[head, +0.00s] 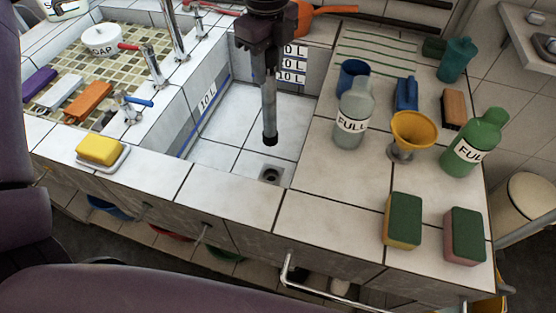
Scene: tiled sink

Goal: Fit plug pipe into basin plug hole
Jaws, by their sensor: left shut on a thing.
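The plug pipe (269,105) is a long grey tube with a black lower end. It hangs nearly upright inside the white-tiled basin (225,150). My left gripper (264,50) is dark, at the top centre, and shut on the pipe's upper part. The plug hole (271,175) is a dark round opening in a square metal plate on the basin floor. In the picture the pipe's lower end is just above the hole and slightly left of it. The end appears apart from the hole; its exact height is unclear. My right gripper is not in view.
Two FULL bottles (352,118) (475,142), a yellow funnel (412,132) and two sponges (403,220) (464,235) stand on the right counter. Taps (150,65) and yellow soap (99,150) are left of the basin.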

